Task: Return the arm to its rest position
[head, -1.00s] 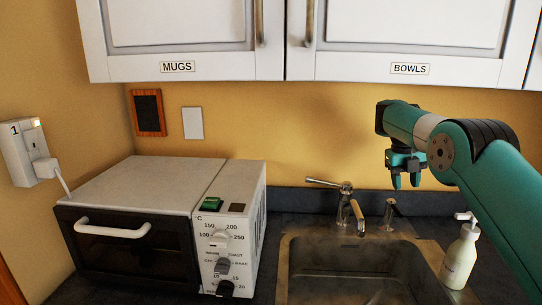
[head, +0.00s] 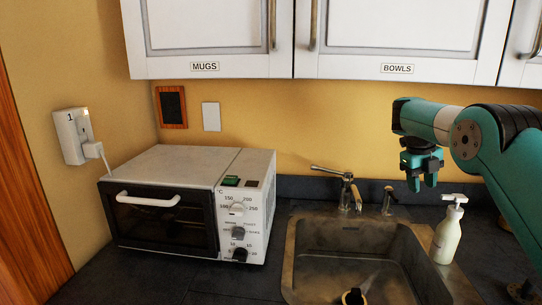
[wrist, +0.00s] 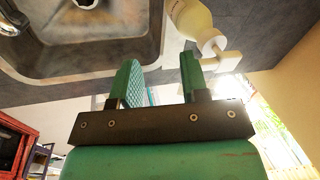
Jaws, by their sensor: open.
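My gripper (head: 422,183) hangs above the counter just right of the sink in the head view, fingers pointing down. Its jaws are open and nothing is between them. In the wrist view its two green fingers (wrist: 160,84) stand apart, with the sink and a soap bottle beyond them. My teal arm reaches in from the right edge of the head view, bent at the elbow.
A white soap bottle (head: 447,232) stands close by the gripper, right of the sink (head: 292,262). The faucet (head: 346,190) rises behind the sink. A toaster oven (head: 190,205) sits at left. Wall cabinets (head: 405,30) hang above.

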